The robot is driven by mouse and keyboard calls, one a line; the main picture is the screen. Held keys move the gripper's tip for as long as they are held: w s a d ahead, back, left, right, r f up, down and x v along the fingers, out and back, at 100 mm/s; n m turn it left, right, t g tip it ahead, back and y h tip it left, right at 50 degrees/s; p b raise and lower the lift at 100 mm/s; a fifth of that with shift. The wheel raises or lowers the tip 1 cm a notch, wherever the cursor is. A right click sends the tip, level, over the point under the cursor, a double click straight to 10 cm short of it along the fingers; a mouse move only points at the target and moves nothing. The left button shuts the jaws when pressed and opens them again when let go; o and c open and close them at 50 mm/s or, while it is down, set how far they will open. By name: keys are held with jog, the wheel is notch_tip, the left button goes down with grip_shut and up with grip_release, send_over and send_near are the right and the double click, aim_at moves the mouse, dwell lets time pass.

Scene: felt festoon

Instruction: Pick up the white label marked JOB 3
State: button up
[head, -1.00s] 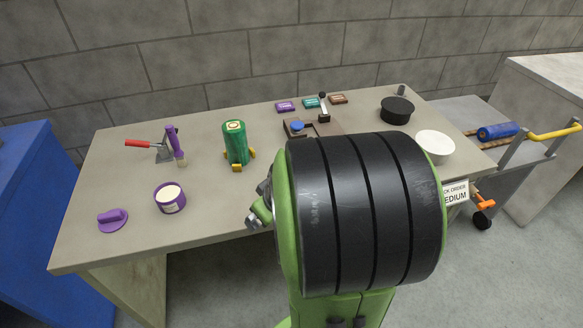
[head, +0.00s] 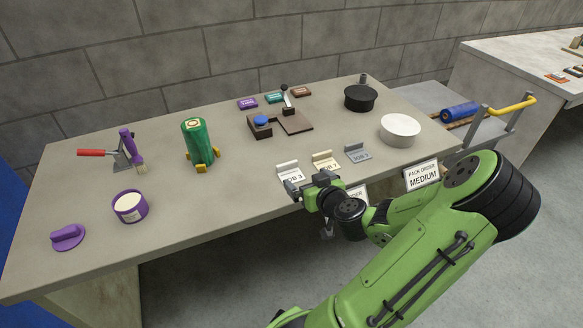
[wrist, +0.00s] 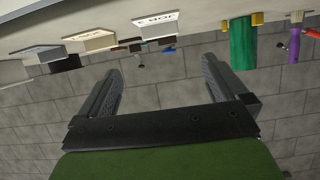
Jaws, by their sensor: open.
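The white label marked JOB 3 (head: 291,178) stands in a small holder at the front edge of the table, leftmost of three labels. My gripper (head: 320,194) is just right of it in the head view, at the table's front edge; its fingers are hard to make out there. In the wrist view, which is upside down, the white label (wrist: 157,19) shows at the top, beyond and between the fingers. My gripper (wrist: 162,70) is open there, with nothing between the fingers and apart from the label.
A cream label (head: 326,160) and a grey label (head: 358,153) stand right of the white one. A white round tin (head: 400,131) is at right.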

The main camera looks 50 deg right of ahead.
jog(key=p, duration=0.2)
send_near(288, 165)
jog(key=x, duration=0.4)
jog(key=p+x, duration=0.2)
jog(key=x, duration=0.3)
jog(key=shift+w+f, duration=0.1)
jog(key=c, duration=1.1)
